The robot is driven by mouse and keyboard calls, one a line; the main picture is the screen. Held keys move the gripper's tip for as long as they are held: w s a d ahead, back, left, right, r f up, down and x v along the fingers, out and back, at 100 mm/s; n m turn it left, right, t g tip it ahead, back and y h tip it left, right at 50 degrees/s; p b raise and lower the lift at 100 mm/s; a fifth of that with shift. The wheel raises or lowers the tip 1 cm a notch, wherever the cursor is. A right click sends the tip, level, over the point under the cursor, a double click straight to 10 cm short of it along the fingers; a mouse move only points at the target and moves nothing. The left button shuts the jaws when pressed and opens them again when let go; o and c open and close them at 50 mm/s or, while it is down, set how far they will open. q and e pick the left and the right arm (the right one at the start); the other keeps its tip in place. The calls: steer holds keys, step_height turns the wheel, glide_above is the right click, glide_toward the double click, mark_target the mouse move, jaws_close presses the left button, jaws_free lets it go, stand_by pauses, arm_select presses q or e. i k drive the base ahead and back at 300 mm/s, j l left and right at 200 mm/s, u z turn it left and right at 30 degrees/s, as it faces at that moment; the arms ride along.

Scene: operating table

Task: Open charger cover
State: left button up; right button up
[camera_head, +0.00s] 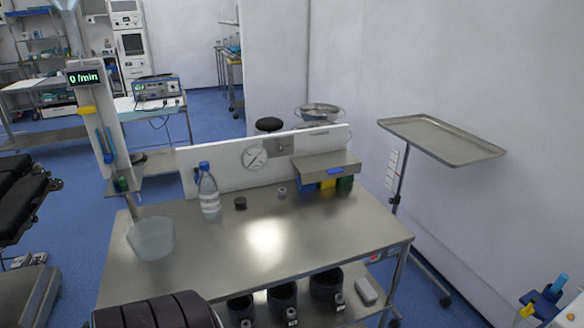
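A water bottle (208,190), a clear bowl (151,238), a small black cap (240,203) and a small metal piece (282,191) stand on the table. The table's middle and front right are clear. A tray stand (442,139) stands to the right.

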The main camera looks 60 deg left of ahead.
mark_target(316, 168)
steer(key=u, duration=1.5)
steer(key=i+l+z, duration=0.15)
steer(key=i, duration=0.35)
